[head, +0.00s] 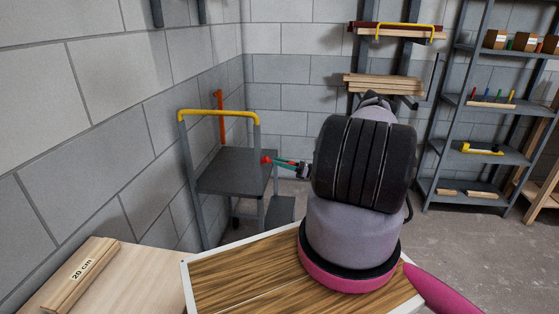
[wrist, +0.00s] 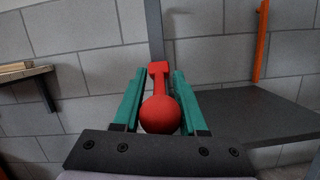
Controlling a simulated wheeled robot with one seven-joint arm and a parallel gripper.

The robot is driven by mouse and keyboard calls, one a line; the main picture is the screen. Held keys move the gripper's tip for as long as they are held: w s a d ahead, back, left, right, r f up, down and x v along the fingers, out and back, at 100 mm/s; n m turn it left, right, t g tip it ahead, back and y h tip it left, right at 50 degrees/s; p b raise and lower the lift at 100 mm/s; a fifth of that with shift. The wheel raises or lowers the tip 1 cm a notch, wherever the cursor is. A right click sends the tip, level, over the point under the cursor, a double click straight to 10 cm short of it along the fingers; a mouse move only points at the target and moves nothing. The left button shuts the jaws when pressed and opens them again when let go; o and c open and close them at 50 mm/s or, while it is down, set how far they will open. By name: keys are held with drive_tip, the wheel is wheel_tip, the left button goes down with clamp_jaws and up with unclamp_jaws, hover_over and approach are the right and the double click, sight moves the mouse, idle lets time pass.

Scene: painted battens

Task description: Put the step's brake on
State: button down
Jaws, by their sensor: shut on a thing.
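The step (head: 235,172) is a dark grey platform on grey legs with a yellow handrail (head: 218,113), standing by the left wall in the head view. Its red brake lever (head: 265,160) ends in a round knob beside the step's right post. In the wrist view the red ball knob (wrist: 160,114) is large, with its red stem running away toward the grey post (wrist: 154,30). My gripper (head: 272,161) has green fingers. In the wrist view its fingers (wrist: 159,78) are shut on the lever, one each side. My arm hides part of the head view.
An orange upright bar (head: 220,115) stands behind the step. A wood-topped, white-edged surface (head: 240,275) is in front, with a board marked 20 cm (head: 82,270) at left. A wall rack with battens (head: 380,84) and a grey shelf unit (head: 490,104) stand at right.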

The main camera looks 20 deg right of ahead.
drive_tip(key=shift+f+t+y, duration=0.5)
drive_tip(key=shift+f+y, duration=0.1)
drive_tip(key=shift+y, duration=0.2)
drive_tip(key=shift+c, duration=2.3)
unclamp_jaws()
drive_tip(key=shift+a, duration=0.1)
drive_tip(key=v, duration=1.1)
drive_tip(key=shift+w+a+f, duration=0.1)
